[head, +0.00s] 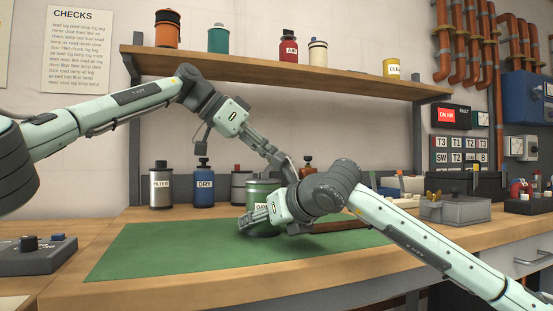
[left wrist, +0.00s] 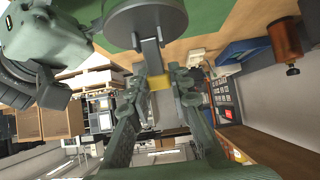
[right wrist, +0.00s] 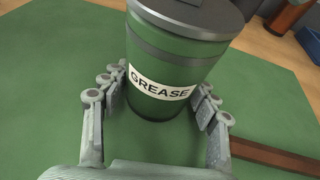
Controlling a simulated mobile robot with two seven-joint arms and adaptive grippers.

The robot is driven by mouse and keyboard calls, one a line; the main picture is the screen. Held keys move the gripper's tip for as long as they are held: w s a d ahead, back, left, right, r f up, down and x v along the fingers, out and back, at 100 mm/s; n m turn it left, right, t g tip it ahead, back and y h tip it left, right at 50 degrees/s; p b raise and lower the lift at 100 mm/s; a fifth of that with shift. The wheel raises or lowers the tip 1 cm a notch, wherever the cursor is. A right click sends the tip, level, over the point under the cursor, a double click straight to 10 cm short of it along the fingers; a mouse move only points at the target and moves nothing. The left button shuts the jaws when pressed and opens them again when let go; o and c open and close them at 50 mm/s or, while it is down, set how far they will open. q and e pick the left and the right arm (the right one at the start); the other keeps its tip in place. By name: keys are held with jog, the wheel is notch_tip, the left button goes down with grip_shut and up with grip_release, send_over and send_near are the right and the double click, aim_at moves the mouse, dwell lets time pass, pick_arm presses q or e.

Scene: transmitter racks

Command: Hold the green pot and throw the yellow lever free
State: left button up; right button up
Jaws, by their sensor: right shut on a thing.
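The green pot (head: 260,190) stands on the green mat, its "GREASE" label facing my right gripper (head: 258,218). The right wrist view shows the pot (right wrist: 170,60) between the fingers of my right gripper (right wrist: 160,92), which is shut on its sides. In the left wrist view the pot's grey lid (left wrist: 145,18) is at the top, and a grey lever with a yellow end (left wrist: 158,82) reaches from it. My left gripper (left wrist: 158,76) has its fingers on either side of the yellow end, seemingly open. In the head view my arms partly hide the lever and left fingertips.
The green mat (head: 150,255) is mostly clear at left. A brown strip (right wrist: 270,158) lies on it right of the pot. A FILTER can (head: 160,185) and blue DRY can (head: 204,188) stand behind. A grey box (head: 455,208) is right; a shelf (head: 280,68) hangs above.

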pick_arm(q)
jog(key=o, duration=0.5)
jog(key=v, duration=1.2)
jog(key=shift+f, duration=0.1)
pick_arm(e)
jog(key=o, duration=1.6)
jog(key=shift+c, duration=0.2)
